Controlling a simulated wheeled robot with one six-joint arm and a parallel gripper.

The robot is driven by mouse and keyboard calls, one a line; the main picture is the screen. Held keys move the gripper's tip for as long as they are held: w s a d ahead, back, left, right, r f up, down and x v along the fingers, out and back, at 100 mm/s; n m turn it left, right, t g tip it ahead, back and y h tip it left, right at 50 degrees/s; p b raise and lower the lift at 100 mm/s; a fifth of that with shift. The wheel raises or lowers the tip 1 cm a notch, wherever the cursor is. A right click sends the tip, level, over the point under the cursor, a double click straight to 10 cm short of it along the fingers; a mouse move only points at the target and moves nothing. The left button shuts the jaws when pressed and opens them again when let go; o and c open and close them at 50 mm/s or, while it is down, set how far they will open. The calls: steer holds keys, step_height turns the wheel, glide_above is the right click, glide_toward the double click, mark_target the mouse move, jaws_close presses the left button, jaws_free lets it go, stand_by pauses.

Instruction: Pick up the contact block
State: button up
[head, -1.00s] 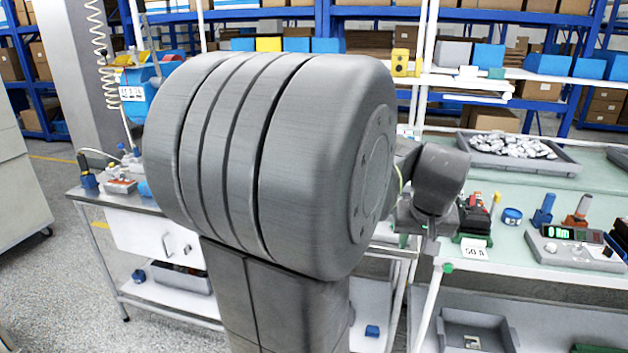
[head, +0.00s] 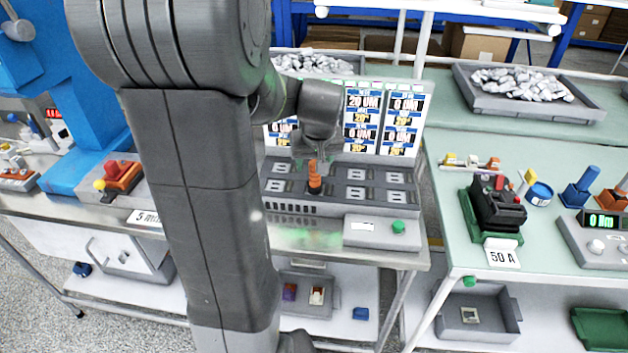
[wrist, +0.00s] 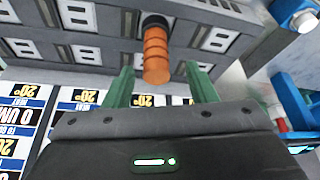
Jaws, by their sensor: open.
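No part in view can be told for certain as the contact block. An orange, ribbed upright piece with a black base (head: 314,180) stands on the grey slotted rack (head: 355,193); it also shows in the wrist view (wrist: 156,52). My gripper (head: 312,150) is over this piece. In the wrist view, the green fingers of my gripper (wrist: 159,68) are apart, one on either side of the orange end, with gaps visible. A small orange-and-white part (head: 492,163) lies on the right bench. My arm hides part of the left bench.
A display panel (head: 372,120) rises behind the rack. A control box with a green button (head: 380,233) is at its front. On the right bench are a black breaker (head: 497,208) above a 50 A label, and a bin of silvery parts (head: 530,108). A blue machine (head: 60,75) is left.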

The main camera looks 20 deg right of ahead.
mark_target(315, 177)
steer(key=shift+d+p+x, duration=0.15)
steer(key=shift+p+x, duration=0.05)
steer(key=shift+x, duration=0.95)
steer(key=shift+d+p+x, duration=0.1)
steer(key=shift+p+x, duration=0.05)
steer(key=shift+x, duration=1.05)
steer(key=shift+r, duration=0.1)
jaws_close()
